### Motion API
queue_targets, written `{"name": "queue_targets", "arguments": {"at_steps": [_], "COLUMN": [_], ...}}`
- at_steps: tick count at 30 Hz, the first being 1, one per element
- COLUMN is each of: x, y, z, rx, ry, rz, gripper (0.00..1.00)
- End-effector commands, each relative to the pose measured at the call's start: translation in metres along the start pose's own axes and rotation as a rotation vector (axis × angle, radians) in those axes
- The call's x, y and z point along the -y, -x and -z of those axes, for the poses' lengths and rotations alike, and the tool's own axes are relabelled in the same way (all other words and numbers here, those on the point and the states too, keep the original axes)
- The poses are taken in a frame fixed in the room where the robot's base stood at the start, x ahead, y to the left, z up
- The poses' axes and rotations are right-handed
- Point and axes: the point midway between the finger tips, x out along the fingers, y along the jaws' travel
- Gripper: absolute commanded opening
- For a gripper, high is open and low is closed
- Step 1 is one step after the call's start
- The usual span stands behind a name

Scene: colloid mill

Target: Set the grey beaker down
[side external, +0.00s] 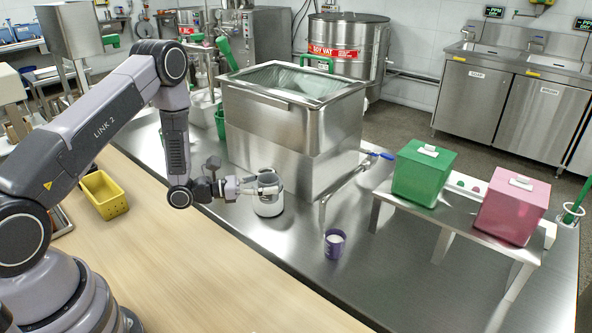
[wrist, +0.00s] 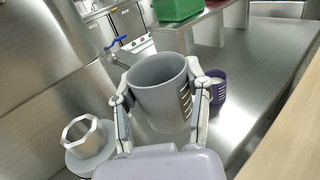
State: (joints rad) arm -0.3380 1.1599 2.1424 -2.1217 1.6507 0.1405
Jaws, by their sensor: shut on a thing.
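The grey beaker (side external: 268,207) is upright at the front of the big steel tank, over the steel bench. My gripper (side external: 268,187) is shut around its upper part from the left side.
A purple cup (side external: 335,243) with white contents stands to the right. The steel tank (side external: 293,130) and its blue-handled valve (side external: 380,155) are behind. A raised shelf holds a green box (side external: 423,172) and a pink box (side external: 511,205). The bench front is clear.

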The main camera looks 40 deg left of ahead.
Motion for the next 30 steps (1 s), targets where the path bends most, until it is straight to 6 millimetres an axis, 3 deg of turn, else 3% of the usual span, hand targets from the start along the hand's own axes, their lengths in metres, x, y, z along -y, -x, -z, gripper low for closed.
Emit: {"name": "queue_targets", "arguments": {"at_steps": [1,3,9,12,16,22,30], "x": [-0.028,-0.060,-0.136,-0.161,-0.181,-0.197,-0.255], "y": [0.018,0.043,0.125,0.163,0.200,0.222,0.204], "z": [0.000,0.000,-0.001,-0.001,-0.001,0.001,0.029], "rx": [0.000,0.000,-0.001,0.000,0.001,0.002,0.003], "ry": [-0.002,-0.001,0.000,0.002,0.002,0.002,-0.001], "rz": [-0.076,-0.171,-0.423,-0.526,-0.619,-0.677,-0.677], "gripper": [0.34,0.34,0.34,0.34,0.34,0.34,0.34]}}
